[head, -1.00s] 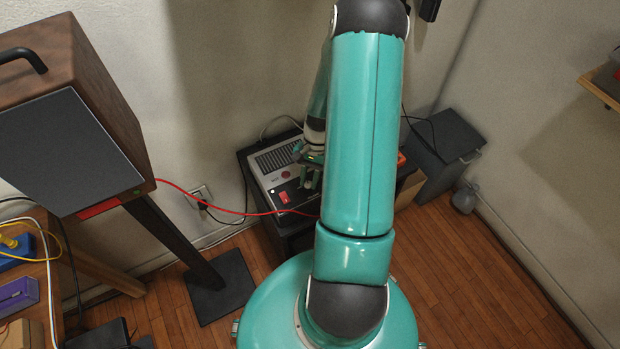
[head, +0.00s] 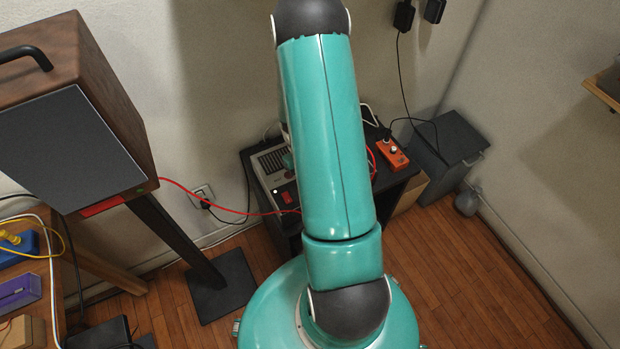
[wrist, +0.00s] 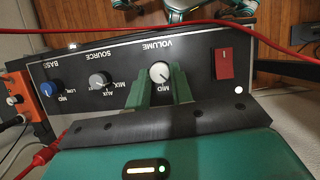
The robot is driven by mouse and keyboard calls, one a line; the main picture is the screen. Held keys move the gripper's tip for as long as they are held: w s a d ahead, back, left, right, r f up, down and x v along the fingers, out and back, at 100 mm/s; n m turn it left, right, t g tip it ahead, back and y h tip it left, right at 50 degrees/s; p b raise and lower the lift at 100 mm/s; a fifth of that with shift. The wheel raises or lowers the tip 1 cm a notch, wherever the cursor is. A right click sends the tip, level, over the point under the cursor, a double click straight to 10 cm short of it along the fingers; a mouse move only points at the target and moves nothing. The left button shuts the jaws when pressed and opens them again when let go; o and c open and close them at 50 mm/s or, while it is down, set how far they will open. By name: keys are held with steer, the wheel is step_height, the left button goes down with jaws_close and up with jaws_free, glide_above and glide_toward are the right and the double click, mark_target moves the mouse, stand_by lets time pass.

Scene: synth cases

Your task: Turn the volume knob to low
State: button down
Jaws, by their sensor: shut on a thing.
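The volume knob (wrist: 159,72) is pale with a dark pointer line. It sits on the black front panel (wrist: 205,55) of the amplifier, which appears upside down in the wrist view. My gripper (wrist: 160,80) has its two green fingers on either side of the knob, shut on it. A "MID" mark shows between the fingers; the other volume marks are hidden by them. In the head view the amplifier (head: 271,160) stands on a dark stand, and my arm hides the gripper and the knob.
A red switch (wrist: 223,64) is beside the volume knob. A grey source knob (wrist: 99,80) and a blue bass knob (wrist: 50,88) are on the other side. A red cable (wrist: 180,26) crosses by the panel. An orange box (head: 393,153) and speaker (head: 72,150) stand nearby.

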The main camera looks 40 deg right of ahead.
steer(key=n+h, duration=0.1)
steer(key=n, duration=0.2)
steer(key=shift+a, duration=0.15)
steer(key=shift+n+h, duration=0.3)
steer(key=shift+n, duration=0.1)
steer(key=c, duration=1.2)
jaws_free()
steer(key=shift+c, duration=0.2)
steer(key=v, duration=1.3)
steer(key=shift+w+r, duration=0.2)
steer(key=shift+r, duration=0.2)
